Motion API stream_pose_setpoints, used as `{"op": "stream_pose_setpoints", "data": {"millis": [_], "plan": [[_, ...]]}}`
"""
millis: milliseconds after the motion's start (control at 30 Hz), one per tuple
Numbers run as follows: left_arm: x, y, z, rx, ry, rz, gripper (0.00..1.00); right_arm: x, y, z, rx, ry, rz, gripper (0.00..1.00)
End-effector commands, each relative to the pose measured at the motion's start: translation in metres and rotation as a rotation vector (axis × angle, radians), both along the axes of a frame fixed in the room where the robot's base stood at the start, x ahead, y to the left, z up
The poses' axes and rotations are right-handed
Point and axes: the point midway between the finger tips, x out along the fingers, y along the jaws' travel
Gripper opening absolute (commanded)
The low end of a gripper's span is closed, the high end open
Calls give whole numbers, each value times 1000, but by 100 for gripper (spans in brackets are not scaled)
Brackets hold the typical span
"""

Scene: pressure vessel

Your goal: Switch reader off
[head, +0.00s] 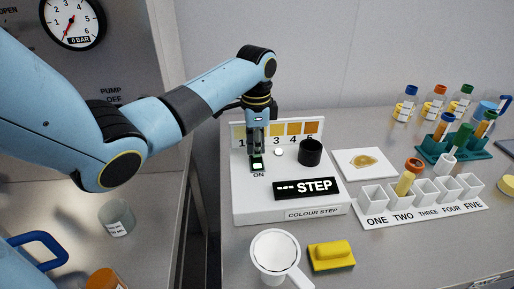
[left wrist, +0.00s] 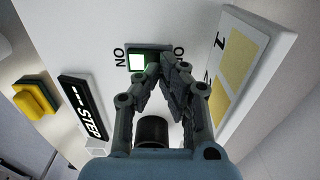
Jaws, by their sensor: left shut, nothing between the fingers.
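The reader (head: 245,205) is a white box on the grey bench, with a black display (head: 307,188) showing three dashes and "STEP". Its small switch (head: 257,163) has a green frame and sits above the word ON. In the left wrist view the switch (left wrist: 137,62) shows a bright lit face on the ON side; the opposite side is partly hidden by the fingers. My left gripper (head: 257,153) is shut and empty, pointing down at the switch. Its fingertips (left wrist: 160,70) are at the switch's unlit end; I cannot tell whether they touch. My right gripper is not in view.
A black round well (head: 310,152) and a colour chart (head: 292,129) are on the reader. A tube rack (head: 420,200) and capped bottles (head: 436,103) are to the right.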

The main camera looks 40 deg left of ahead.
Motion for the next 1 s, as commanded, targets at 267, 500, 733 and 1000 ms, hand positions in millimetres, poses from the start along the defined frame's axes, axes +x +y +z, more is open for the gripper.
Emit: {"op": "stream_pose_setpoints", "data": {"millis": [267, 500, 733, 1000], "plan": [[0, 0, -5, 0, 0, 0, 0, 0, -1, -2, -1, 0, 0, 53], [0, 0, -8, 0, 0, 0, 0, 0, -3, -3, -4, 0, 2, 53], [0, 0, -12, 0, 0, 0, 0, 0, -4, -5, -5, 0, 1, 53], [0, 0, -3, 0, 0, 0, 0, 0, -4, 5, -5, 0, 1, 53]]}}
